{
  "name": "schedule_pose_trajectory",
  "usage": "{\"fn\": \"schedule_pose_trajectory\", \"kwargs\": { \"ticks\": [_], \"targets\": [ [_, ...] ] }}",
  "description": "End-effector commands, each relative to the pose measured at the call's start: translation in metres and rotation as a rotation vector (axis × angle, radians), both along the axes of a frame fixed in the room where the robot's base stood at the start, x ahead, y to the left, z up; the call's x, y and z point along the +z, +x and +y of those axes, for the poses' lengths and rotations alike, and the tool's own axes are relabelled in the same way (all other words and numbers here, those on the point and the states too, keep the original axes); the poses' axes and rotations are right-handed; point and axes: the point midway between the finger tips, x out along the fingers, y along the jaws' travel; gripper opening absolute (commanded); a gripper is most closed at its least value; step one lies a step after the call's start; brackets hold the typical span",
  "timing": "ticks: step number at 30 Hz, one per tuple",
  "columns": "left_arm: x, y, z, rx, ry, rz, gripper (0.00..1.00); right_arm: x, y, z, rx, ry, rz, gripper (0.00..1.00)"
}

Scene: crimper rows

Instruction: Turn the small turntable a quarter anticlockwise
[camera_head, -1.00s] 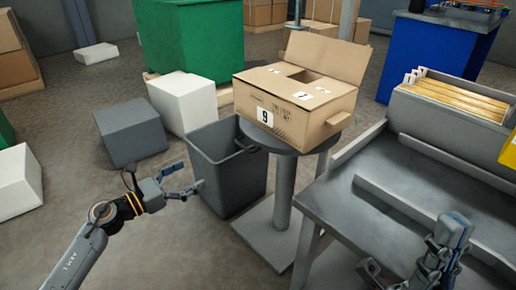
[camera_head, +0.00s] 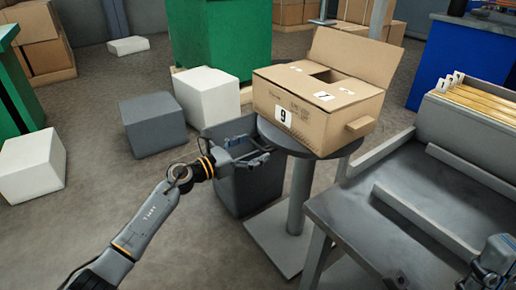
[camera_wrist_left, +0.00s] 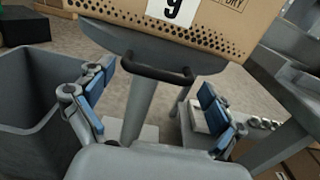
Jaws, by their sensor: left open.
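The small turntable (camera_head: 292,145) is a round grey top on a post. It carries an open cardboard box (camera_head: 345,106) with a "9" label on its front. A dark bar handle (camera_wrist_left: 160,76) sticks out from the turntable's rim in the left wrist view. My left gripper (camera_head: 262,152) is at the rim's left side, in front of the handle. In the left wrist view its blue-padded fingers (camera_wrist_left: 155,100) are spread wide, with the handle ahead between them and nothing gripped. My right gripper (camera_head: 494,266) shows only partly at the lower right; its jaws are unclear.
A dark grey bin (camera_head: 250,190) stands below my left gripper, beside the turntable's post. A grey workbench (camera_head: 375,225) with raised rails is close on the right. White and grey blocks lie at the left. The floor at the lower left is clear.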

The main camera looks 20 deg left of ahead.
Motion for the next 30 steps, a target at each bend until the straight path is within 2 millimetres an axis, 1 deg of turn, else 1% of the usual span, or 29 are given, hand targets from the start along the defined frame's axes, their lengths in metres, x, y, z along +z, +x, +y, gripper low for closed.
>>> {"fn": "schedule_pose_trajectory", "kwargs": {
  "ticks": [1, 6, 14, 17, 18, 20, 21, 24, 30],
  "targets": [
    [-0.0003, 0.0049, -0.0041, -0.001, -0.001, -0.002, 0.93, -0.0022, 0.0001, 0.0, 0.0, 0.0, 0.0, 0.0],
    [0.0, 0.0121, -0.0095, 0.0, 0.0, 0.0, 0.93, -0.0032, 0.0001, 0.0002, 0.0, 0.0, 0.0, 0.0],
    [-0.0001, 0.0126, -0.0102, 0.0, 0.001, 0.001, 0.93, -0.003, 0.0, 0.0002, 0.0, 0.0, 0.001, 0.0],
    [-0.0001, 0.0125, -0.0102, -0.001, 0.0, 0.001, 0.75, -0.003, 0.0001, 0.0002, 0.0, 0.0, 0.001, 0.0],
    [-0.0001, 0.0125, -0.0102, -0.001, 0.0, 0.001, 0.67, -0.003, 0.0002, 0.0001, 0.0, 0.0, 0.001, 0.0],
    [-0.0002, 0.0124, -0.0103, -0.001, 0.0, 0.001, 0.54, -0.003, 0.0002, 0.0001, 0.0, 0.0, 0.0, 0.0],
    [-0.0002, 0.0123, -0.0104, -0.001, 0.0, 0.001, 0.46, -0.003, 0.0002, 0.0001, 0.0, 0.0, 0.001, 0.0],
    [-0.0002, 0.0122, -0.0105, -0.002, 0.0, 0.001, 0.28, -0.003, 0.0002, 0.0001, 0.0, 0.0, 0.0, 0.0],
    [-0.0001, 0.0135, -0.0114, 0.001, -0.001, 0.002, 0.28, -0.0023, 0.0001, 0.0001, 0.0, 0.0, 0.0, 0.0]
  ]
}}
